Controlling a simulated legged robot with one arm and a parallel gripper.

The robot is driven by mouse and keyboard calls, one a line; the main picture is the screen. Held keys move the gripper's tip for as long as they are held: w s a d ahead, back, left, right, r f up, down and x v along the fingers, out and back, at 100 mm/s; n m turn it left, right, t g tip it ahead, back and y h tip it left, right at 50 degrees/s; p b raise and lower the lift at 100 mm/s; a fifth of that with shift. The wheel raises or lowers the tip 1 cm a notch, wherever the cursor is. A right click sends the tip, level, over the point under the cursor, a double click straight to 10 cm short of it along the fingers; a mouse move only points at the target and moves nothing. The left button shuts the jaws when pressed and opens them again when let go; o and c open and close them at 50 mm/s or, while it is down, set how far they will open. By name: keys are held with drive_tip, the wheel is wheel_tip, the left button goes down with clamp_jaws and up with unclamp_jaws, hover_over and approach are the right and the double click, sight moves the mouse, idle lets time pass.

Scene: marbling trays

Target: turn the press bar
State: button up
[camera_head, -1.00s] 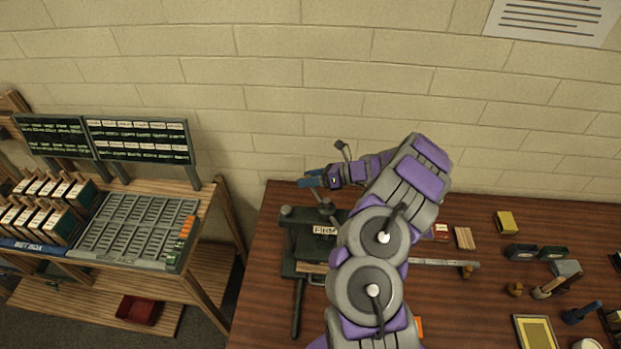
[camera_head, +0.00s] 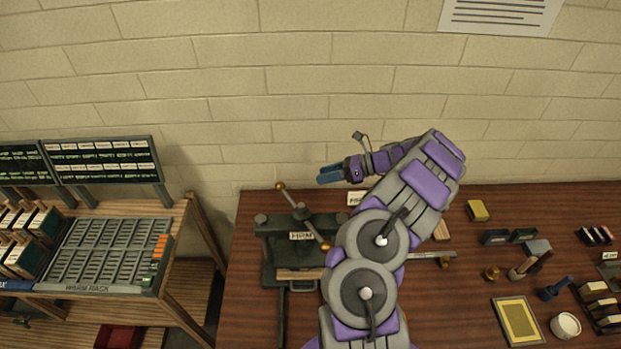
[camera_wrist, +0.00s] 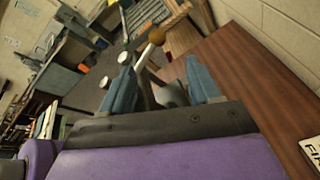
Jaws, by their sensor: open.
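The dark grey press (camera_head: 268,262) stands at the left of the wooden table, with a label on its front. Its press bar (camera_head: 291,197) slants from a brass ball end at upper left to another at lower right, across the press's central post. My gripper (camera_head: 328,176), with blue fingers, is above and to the right of the bar's upper-left end, apart from it. In the wrist view my gripper (camera_wrist: 162,85) is open and empty, and a ball end of the press bar (camera_wrist: 155,38) shows beyond the gap between the fingers.
A card (camera_head: 355,198) lies behind the press. A yellow block (camera_head: 478,210), a yellow-framed screen (camera_head: 518,321), a white bowl (camera_head: 565,325) and small tools lie to the right. A slotted rack (camera_head: 108,254) stands on the left bench. The block wall (camera_head: 300,110) is close behind.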

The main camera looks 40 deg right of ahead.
drive_tip(key=shift+v, duration=1.2)
idle(0.6)
